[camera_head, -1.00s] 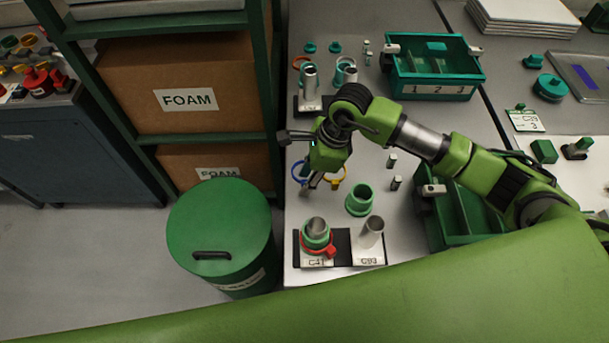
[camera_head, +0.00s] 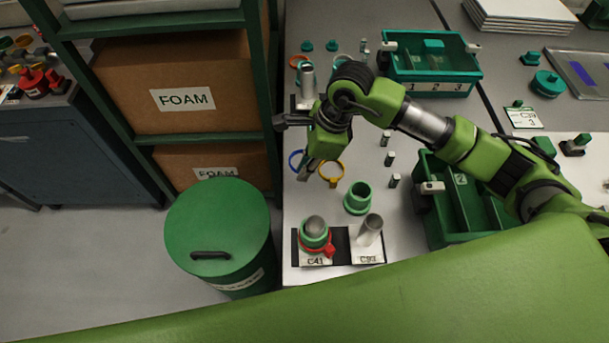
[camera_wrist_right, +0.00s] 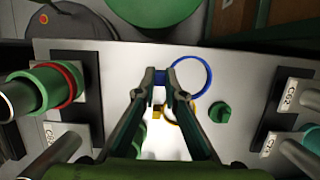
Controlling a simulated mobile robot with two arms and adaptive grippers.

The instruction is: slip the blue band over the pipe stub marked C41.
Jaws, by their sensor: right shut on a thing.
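The blue band (camera_head: 292,160) is a thin ring near the left edge of the bench in the head view. My right gripper (camera_head: 304,174) is shut on it; in the right wrist view its fingertips (camera_wrist_right: 161,76) pinch the band's tab, with the blue ring (camera_wrist_right: 209,72) to the right. I cannot tell whether the band is off the bench. The pipe stub marked C41 (camera_head: 314,224) stands upright at the near end, apart from the band. It carries a green collar (camera_head: 307,240) and a red band (camera_head: 330,251). My left gripper is not in view.
A yellow band (camera_head: 339,168) lies right beside the blue one. A green flanged sleeve (camera_head: 358,198) stands between the bands and the C93 stub (camera_head: 371,229). A green bin (camera_head: 432,220) stands to the right, a lidded drum (camera_head: 217,218) left of the bench.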

